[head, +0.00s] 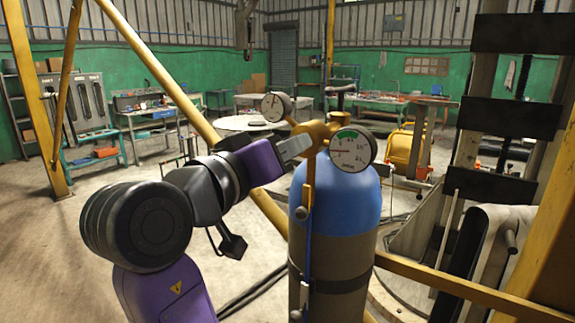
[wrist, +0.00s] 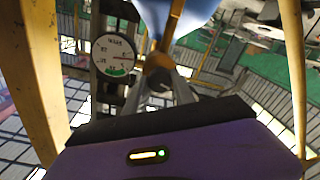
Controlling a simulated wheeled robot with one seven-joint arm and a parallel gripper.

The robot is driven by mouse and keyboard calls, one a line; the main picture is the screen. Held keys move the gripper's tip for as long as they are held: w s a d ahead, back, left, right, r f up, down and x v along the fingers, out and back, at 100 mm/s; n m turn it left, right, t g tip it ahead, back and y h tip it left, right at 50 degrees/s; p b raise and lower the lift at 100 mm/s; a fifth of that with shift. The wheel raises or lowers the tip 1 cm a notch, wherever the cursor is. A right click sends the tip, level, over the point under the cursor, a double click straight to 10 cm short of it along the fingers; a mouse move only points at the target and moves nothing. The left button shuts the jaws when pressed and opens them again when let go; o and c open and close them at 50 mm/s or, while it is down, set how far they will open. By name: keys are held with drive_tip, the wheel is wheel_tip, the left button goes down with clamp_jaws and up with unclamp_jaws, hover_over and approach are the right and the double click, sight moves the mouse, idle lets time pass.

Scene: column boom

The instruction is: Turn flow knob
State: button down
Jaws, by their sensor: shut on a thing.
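A gas cylinder with a blue top (head: 345,200) stands upright in the middle of the head view. A brass regulator (head: 318,131) sits on top of it with two round gauges, a front one (head: 351,150) and a back one (head: 276,106). My gripper (head: 303,146) reaches in from the left and is shut at the regulator's left side. In the wrist view, my gripper (wrist: 160,88) is closed around a brass part (wrist: 157,64), apparently the flow knob. The knob is mostly hidden by the fingers. A gauge (wrist: 117,54) also shows there on the left.
Yellow beams cross close to the cylinder, including a diagonal one (head: 165,78) behind my arm and a lower rail (head: 470,290) at right. A dark metal column (head: 512,118) stands at right. Workbenches (head: 150,120) line the back. Open floor lies at left.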

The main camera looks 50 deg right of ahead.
drive_tip(key=m+b, duration=1.2)
drive_tip(key=b, duration=0.1)
drive_tip(key=shift+f+m+g+b, duration=0.1)
drive_tip(key=shift+m+g+b, duration=0.2)
drive_tip(key=shift+m+b, duration=0.1)
drive_tip(key=c, duration=1.1)
unclamp_jaws()
drive_tip(key=shift+o, duration=0.2)
drive_tip(key=shift+a, duration=0.15)
drive_tip(key=a, duration=0.7)
drive_tip(key=shift+s+a+b, duration=0.2)
drive_tip(key=shift+a+b, duration=0.1)
drive_tip(key=shift+b, duration=0.15)
drive_tip(key=shift+f, duration=0.1)
